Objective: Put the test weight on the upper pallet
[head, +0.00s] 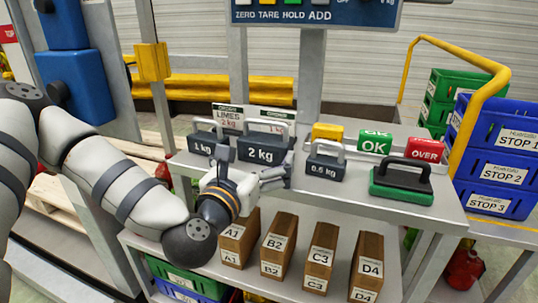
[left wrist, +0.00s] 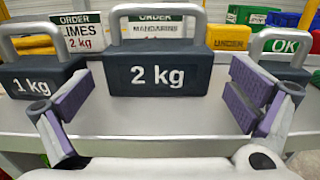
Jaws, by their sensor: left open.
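Three dark test weights with grey handles stand on the grey shelf (head: 330,195): the 1 kg weight (head: 203,143), the 2 kg weight (head: 262,151) and the 0.5 kg weight (head: 323,169). My left gripper (head: 254,170) is open and empty in front of the 2 kg weight. In the left wrist view, the 2 kg weight (left wrist: 158,75) stands upright between and beyond the spread purple-padded fingers (left wrist: 163,98); no grip shows. Wooden pallet slats (head: 125,148) show at the left behind my arm, with more pallet wood (head: 60,196) lower down, both partly hidden. My right gripper is out of view.
Order cards (head: 229,117) stand behind the weights. Yellow, green OK (head: 375,142) and red OVER (head: 426,150) blocks and a green-based black-handled tool (head: 401,181) are to the right. Labelled brown boxes (head: 278,244) fill the lower shelf. Blue crates (head: 497,168) are far right.

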